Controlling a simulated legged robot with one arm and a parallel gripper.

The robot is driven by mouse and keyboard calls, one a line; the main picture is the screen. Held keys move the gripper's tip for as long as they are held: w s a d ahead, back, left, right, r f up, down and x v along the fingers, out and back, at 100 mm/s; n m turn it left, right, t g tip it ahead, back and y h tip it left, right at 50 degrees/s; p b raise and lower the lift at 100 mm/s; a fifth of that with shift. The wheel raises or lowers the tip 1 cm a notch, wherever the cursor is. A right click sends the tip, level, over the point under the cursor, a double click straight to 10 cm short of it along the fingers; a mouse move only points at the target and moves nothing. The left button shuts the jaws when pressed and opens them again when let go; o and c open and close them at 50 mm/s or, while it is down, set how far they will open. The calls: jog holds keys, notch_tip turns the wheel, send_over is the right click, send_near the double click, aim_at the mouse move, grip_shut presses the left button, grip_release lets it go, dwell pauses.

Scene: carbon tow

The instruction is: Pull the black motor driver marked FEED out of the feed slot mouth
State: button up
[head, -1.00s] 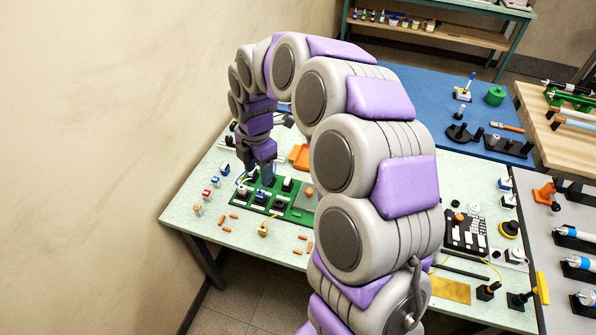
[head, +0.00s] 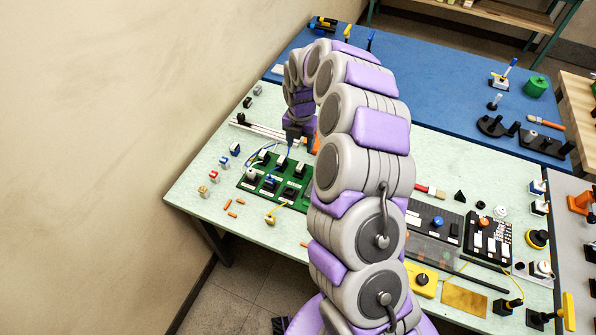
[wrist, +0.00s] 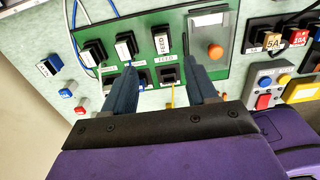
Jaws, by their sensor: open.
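The black motor driver (wrist: 161,42) has a white label reading FEED upside down in the wrist view. It sits on the green board (wrist: 187,18), just above a printed FEED label (wrist: 167,59). Below that label is a dark square slot mouth (wrist: 168,75) with a yellow wire by it. I cannot tell how deep the driver is seated. My gripper (wrist: 163,82) is open and empty, its two fingers spread either side of the slot mouth and below the driver. In the head view the green board (head: 243,184) lies under my arm, and the fingertips are hard to make out.
Other black modules (wrist: 93,51) with cables stand left of the driver. An orange knob (wrist: 215,51) and a clear-covered panel are to its right. Blocks marked 5A (wrist: 271,41) and 10A (wrist: 298,37) stand farther right. Small blue and red connectors (head: 213,175) line the left bench side.

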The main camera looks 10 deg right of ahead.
send_over(301, 165)
jog(key=d, duration=0.1)
notch_tip(301, 165, down, 5)
jog(key=shift+w+r+b, duration=0.1)
jog(key=shift+b, duration=0.35)
jog(key=a+f+b, duration=0.1)
jog(key=a+f, duration=0.1)
jog(key=a, duration=0.1)
jog(key=shift+f, duration=0.4)
jog(key=d+f, duration=0.2)
jog(key=f, duration=0.1)
jog(key=shift+s+b, duration=0.2)
jog(key=shift+b, duration=0.2)
jog(key=shift+d, duration=0.45)
jog(key=shift+a+r, duration=0.1)
jog(key=shift+a, duration=1)
jog(key=c, duration=0.5)
jog(key=shift+c, duration=0.8)
jog(key=shift+d, duration=0.7)
grip_shut()
jog(key=shift+a, duration=0.15)
